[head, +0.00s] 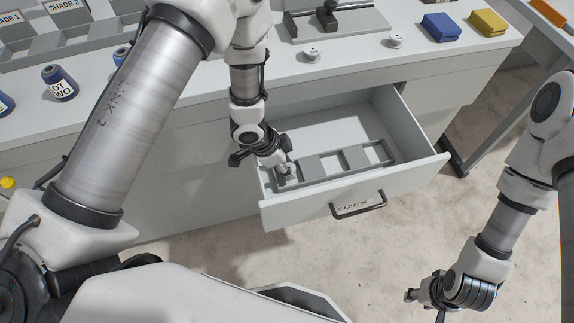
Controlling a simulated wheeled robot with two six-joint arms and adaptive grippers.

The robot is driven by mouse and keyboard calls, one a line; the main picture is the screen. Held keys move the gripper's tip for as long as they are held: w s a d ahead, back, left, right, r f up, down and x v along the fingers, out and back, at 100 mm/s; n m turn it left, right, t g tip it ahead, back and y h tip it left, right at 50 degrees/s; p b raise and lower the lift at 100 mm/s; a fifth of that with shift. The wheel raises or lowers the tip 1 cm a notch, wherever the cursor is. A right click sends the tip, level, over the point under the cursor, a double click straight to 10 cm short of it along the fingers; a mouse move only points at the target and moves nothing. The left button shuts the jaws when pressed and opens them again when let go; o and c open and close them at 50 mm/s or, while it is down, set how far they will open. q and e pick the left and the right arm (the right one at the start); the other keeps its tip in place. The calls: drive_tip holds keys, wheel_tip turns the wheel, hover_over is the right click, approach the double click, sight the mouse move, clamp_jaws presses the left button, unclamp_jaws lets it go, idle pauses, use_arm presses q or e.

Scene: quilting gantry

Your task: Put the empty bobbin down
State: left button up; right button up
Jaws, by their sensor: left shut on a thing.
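My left gripper (284,170) reaches down into the open drawer (418,160), over the left end of the grey divided rack (340,162). It is shut on a small pale thing, which looks like the empty bobbin (291,170). The fingers hide most of it, and I cannot tell whether it touches the rack. The rack's other square compartments look empty. My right gripper (424,301) is low at the bottom right, away from the drawer; its finger opening is not clear.
Two small white bobbins, one left (312,54) and one right (396,41), stand on the worktop. Blue (440,27) and yellow (488,22) blocks lie at the back right. A blue labelled spool (60,83) is at left. The drawer's front has a dark handle (358,206).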

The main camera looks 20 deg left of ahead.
use_arm(q)
drive_tip(key=shift+f, duration=0.1)
drive_tip(key=shift+f+b, duration=0.3)
drive_tip(key=shift+f, duration=0.2)
drive_tip(key=o, duration=0.8)
drive_tip(key=shift+r, duration=0.1)
drive_tip(key=shift+r, duration=0.3)
drive_tip(key=p+v, duration=0.3)
drive_tip(key=v, duration=0.9)
drive_tip(key=shift+r, duration=0.25)
